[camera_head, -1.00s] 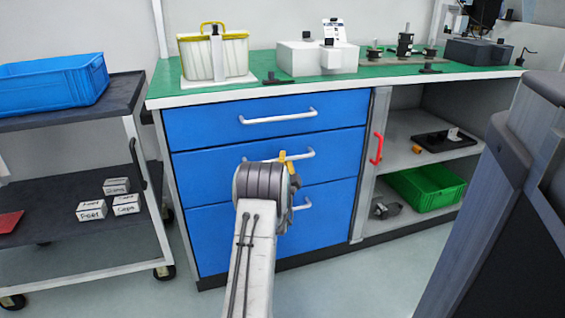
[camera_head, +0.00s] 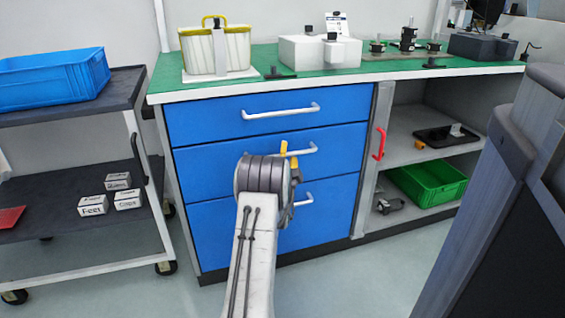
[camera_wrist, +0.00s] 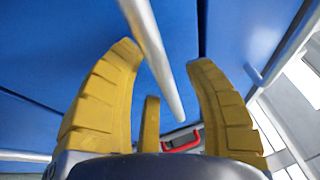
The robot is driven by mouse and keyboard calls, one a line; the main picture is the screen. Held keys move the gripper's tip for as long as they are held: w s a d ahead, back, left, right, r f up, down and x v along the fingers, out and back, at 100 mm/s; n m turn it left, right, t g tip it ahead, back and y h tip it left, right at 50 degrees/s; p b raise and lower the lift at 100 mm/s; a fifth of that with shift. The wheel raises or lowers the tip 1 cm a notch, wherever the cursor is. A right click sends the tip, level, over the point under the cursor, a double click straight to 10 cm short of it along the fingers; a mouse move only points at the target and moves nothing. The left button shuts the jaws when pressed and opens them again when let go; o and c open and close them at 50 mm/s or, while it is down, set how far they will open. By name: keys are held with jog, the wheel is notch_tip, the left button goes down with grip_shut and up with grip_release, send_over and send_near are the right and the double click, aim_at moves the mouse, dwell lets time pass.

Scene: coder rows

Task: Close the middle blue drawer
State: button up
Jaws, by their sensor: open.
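The middle blue drawer (camera_head: 215,173) is in the blue cabinet, between an upper and a lower blue drawer. Its front looks about level with the other two in the head view. My gripper (camera_head: 289,155) is in front of it, at its silver bar handle (camera_head: 305,151). In the wrist view my gripper's yellow fingers (camera_wrist: 162,54) are spread. The handle (camera_wrist: 153,55) runs slantwise between them, and I cannot tell whether they touch it. My wrist hides part of the drawer front and the handle's left part.
The upper drawer handle (camera_head: 280,112) and lower drawer handle (camera_head: 303,199) are close by. A red handle (camera_head: 379,144) is on the right, beside open shelves with a green crate (camera_head: 432,197). A dark cart (camera_head: 70,235) stands left. Floor is clear in front.

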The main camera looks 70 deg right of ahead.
jog(key=v, duration=1.2)
dwell(0.7)
